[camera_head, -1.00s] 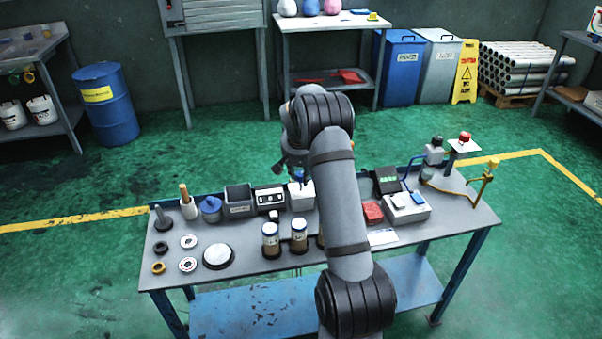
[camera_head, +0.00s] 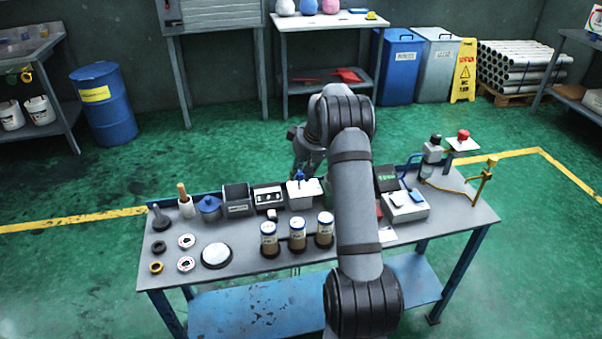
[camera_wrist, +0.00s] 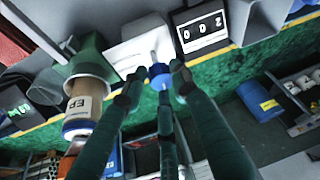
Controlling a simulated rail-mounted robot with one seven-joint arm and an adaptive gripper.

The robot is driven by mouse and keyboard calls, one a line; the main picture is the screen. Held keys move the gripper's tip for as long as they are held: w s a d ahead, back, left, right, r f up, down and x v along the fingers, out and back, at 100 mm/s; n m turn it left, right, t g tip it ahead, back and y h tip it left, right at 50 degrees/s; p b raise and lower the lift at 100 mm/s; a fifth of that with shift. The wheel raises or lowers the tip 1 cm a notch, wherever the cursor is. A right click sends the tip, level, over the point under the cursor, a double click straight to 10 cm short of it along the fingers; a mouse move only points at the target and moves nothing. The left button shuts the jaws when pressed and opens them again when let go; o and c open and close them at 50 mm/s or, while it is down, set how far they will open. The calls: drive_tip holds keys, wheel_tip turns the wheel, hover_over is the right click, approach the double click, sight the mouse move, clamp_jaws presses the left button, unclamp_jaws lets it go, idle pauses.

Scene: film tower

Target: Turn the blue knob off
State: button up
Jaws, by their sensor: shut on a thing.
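The blue knob (camera_head: 300,175) stands on top of a white box (camera_head: 303,200) at the back middle of the workbench. In the wrist view the blue knob (camera_wrist: 158,74) is between the fingertips of my gripper (camera_wrist: 157,84). My gripper is shut on the knob, with a finger on either side of it. In the head view my gripper (camera_head: 303,168) reaches down to the knob from behind my arm and is partly hidden. The knob's exact turn angle is hard to tell.
A counter box (camera_head: 269,198) stands close left of the white box. Several jars, including a labelled one (camera_head: 297,233), stand in front. A grey box with switches (camera_head: 404,206) and a brass pipe (camera_head: 480,185) are at the right.

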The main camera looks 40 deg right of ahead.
drive_tip(key=shift+w+a+r+n, duration=0.15)
drive_tip(key=shift+w+r+n, duration=0.15)
drive_tip(key=shift+w+n, duration=0.15)
drive_tip(key=o, duration=1)
drive_tip(key=shift+c, duration=0.2)
drive_tip(key=shift+o, duration=0.7)
drive_tip(key=shift+s+f, duration=0.15)
drive_tip(key=shift+s, duration=0.05)
drive_tip(key=v, duration=1.2)
drive_tip(key=shift+d, duration=0.2)
drive_tip(key=shift+f, duration=0.1)
drive_tip(key=x, duration=1.2)
drive_tip(key=shift+s+a, duration=0.1)
drive_tip(key=shift+s, duration=0.05)
drive_tip(key=shift+m, duration=0.25)
